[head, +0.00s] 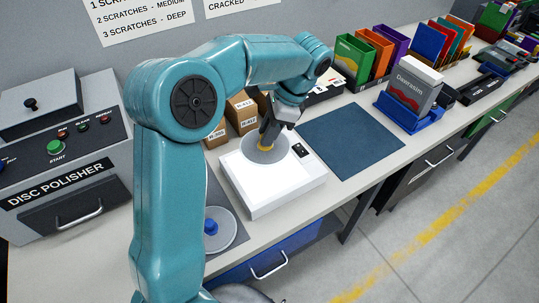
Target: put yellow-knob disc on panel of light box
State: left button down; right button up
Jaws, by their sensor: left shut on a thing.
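The yellow-knob disc (257,154) is a grey round plate with a yellow knob. It is at the white light box (262,200), over the back part of its bright panel. My left gripper (268,139) reaches down from above and is shut on the yellow knob. I cannot tell whether the disc touches the panel or is just above it. My right gripper is not in view.
A blue-knob disc (215,230) lies on a grey mat left of the light box. Cardboard boxes (240,108) stand behind it. A dark blue mat (350,138) to the right is bare. The disc polisher (65,165) stands at the left.

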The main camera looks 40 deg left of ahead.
aim_at(273, 147)
pick_arm(q)
notch_tip(273, 147, down, 8)
jog(key=shift+w+f, duration=0.1)
jog(key=shift+w, duration=0.05)
dwell(0.3)
jog(key=shift+f, duration=0.1)
jog(key=c, duration=0.9)
grip_release()
jog(key=shift+r, duration=0.3)
jog(key=v, duration=1.1)
jog(key=shift+w+d+r, duration=0.1)
jog(key=shift+d+r, duration=0.1)
jog(key=shift+r, duration=0.15)
